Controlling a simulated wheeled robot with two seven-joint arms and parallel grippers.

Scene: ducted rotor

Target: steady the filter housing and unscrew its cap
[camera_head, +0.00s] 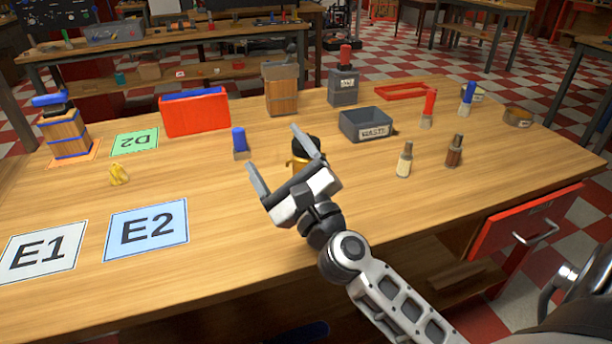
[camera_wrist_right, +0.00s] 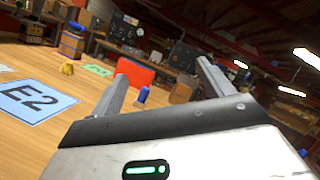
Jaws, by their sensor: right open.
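A yellow-orange body (camera_head: 291,162) with a black rounded top (camera_head: 305,146) stands at the table's middle; it may be the filter housing and its cap. It is partly hidden behind my right gripper, and I cannot tell whether they touch. My right gripper (camera_head: 275,149) is open, its two fingers spread above the table with nothing seen between them. In the right wrist view the open fingers (camera_wrist_right: 163,80) point toward the red bin (camera_wrist_right: 136,74) and a small blue-topped item (camera_wrist_right: 143,95). My left gripper is not in view.
The table (camera_head: 250,260) holds a grey WASTE tray (camera_head: 350,124), the red bin (camera_head: 195,116), a wooden-looking box (camera_head: 282,94), a blue-topped item (camera_head: 240,142) and bottles (camera_head: 404,160) on the right. Cards E1 (camera_head: 42,250) and E2 (camera_head: 147,229) lie front left. The front middle is clear.

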